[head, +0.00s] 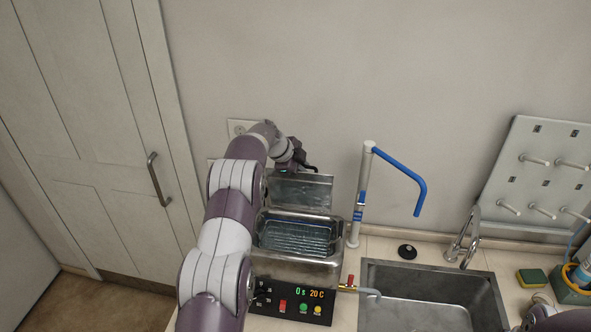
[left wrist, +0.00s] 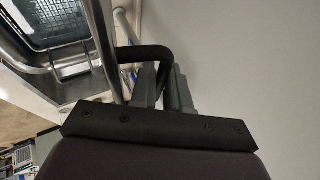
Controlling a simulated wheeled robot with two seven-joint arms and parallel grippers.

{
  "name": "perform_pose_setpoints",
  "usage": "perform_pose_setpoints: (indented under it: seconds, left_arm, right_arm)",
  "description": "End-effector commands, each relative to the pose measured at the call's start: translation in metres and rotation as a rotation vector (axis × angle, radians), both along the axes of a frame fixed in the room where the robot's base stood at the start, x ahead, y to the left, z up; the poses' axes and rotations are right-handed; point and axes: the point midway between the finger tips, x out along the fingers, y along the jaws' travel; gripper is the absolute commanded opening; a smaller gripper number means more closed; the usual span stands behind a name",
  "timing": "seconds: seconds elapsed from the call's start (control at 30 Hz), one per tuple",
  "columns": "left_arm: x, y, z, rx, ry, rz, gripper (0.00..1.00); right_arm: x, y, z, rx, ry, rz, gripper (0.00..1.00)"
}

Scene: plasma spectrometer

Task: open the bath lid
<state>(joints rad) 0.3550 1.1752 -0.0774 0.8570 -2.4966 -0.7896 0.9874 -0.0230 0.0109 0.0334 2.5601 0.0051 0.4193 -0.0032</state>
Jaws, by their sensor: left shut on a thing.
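The bath (head: 262,262) is a metal tank with a wire basket (head: 298,238) inside, at the centre of the head view. Its metal lid (head: 302,190) stands raised at the back edge, and the tank's mouth is uncovered. My left gripper (head: 300,163) is at the lid's top edge, its fingers partly hidden. In the left wrist view my left gripper (left wrist: 172,88) is shut on the black lid handle (left wrist: 150,53). The tank and basket (left wrist: 48,22) show at upper left there. My right gripper is out of view.
A control panel (head: 293,301) reads 0 s and 20 C. A post with a blue arm (head: 400,172) stands right of the bath. A sink (head: 420,309) and tap (head: 465,238) are further right, below a pegboard (head: 530,170). The wall is close behind the lid.

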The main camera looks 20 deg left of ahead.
Motion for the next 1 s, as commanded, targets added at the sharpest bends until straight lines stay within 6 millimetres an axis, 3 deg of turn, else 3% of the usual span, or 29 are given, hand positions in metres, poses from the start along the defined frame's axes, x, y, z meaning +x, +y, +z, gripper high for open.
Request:
perform_pose_setpoints:
  seconds: [0.8, 0.83, 0.87, 0.9, 1.0]
  left_arm:
    - [0.0092, -0.0021, -0.0004, -0.020, 0.066, -0.001, 0.00]
    - [0.0092, -0.0022, -0.0004, -0.020, 0.066, -0.001, 0.22]
    - [0.0091, -0.0022, -0.0005, -0.020, 0.066, -0.001, 0.32]
    - [0.0091, -0.0021, -0.0005, -0.020, 0.066, -0.001, 0.37]
    - [0.0091, -0.0022, -0.0006, -0.020, 0.066, -0.001, 0.37]
  right_arm:
    - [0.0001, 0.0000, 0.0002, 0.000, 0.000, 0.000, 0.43]
    - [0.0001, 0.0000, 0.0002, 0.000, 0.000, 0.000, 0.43]
    - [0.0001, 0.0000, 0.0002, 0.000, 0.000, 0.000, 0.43]
    - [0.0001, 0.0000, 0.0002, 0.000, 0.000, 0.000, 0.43]
    - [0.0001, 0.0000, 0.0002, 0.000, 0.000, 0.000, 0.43]
